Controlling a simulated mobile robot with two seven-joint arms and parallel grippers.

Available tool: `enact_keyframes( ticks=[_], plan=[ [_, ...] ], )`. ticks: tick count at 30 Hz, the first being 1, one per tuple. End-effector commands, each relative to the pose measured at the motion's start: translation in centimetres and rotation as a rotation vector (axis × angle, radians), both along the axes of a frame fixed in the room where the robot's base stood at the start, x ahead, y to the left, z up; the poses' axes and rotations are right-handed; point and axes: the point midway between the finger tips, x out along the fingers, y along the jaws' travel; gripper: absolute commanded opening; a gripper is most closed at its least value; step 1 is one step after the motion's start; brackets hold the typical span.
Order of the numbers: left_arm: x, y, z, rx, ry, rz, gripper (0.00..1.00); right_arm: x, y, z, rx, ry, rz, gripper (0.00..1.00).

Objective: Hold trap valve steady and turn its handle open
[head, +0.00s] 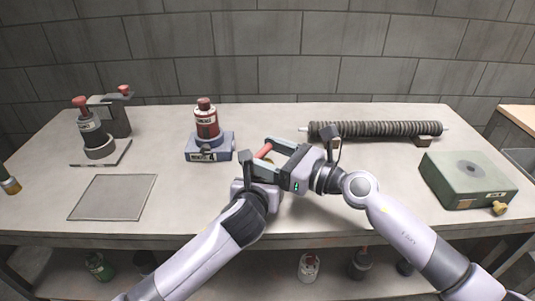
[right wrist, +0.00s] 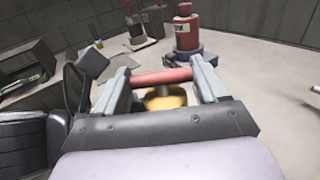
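The trap valve has a red bar handle (head: 263,150) and a brass body (right wrist: 166,99). It is near the table's middle, and most of its body is hidden behind my grippers in the head view. My right gripper (head: 262,153) has its fingers wide apart, one at each end of the handle (right wrist: 161,77). I cannot tell whether they touch it. My left gripper (head: 247,166) is close beside the valve, at the left. Its fingertips are largely hidden, so its opening and any hold on the valve cannot be made out.
A red bottle (head: 207,122) stands on a blue-grey base (head: 210,148) behind the valve. A ribbed tube (head: 375,130) lies at the back right. A green box (head: 467,180) sits at the right. A flat plate (head: 113,197) and a red-topped device (head: 96,135) are at the left.

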Motion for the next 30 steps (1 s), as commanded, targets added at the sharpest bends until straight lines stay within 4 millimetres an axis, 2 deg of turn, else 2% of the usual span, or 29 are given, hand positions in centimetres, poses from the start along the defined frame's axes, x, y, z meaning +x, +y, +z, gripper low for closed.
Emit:
enact_keyframes(
  ticks=[1,2,10,22,30],
  plan=[
    [0.0,0.02,-0.04,0.0,0.001,0.0,0.26,-0.01,-0.02,0.0,0.0,0.0,0.0,0.47],
    [0.0,0.02,-0.04,0.0,0.001,0.0,0.26,-0.01,-0.02,-0.01,0.0,0.0,0.0,0.41],
    [0.0,0.03,-0.04,0.001,0.001,0.001,0.26,0.12,-0.07,-0.12,-0.005,0.005,0.026,0.41],
    [0.0,0.02,-0.03,0.002,0.0,0.0,0.26,0.33,-0.22,-0.15,-0.003,0.003,0.187,0.41],
    [0.01,0.02,-0.02,0.001,0.0,0.0,0.26,0.28,-0.24,-0.13,-0.002,0.0,0.204,0.41]
  ],
)
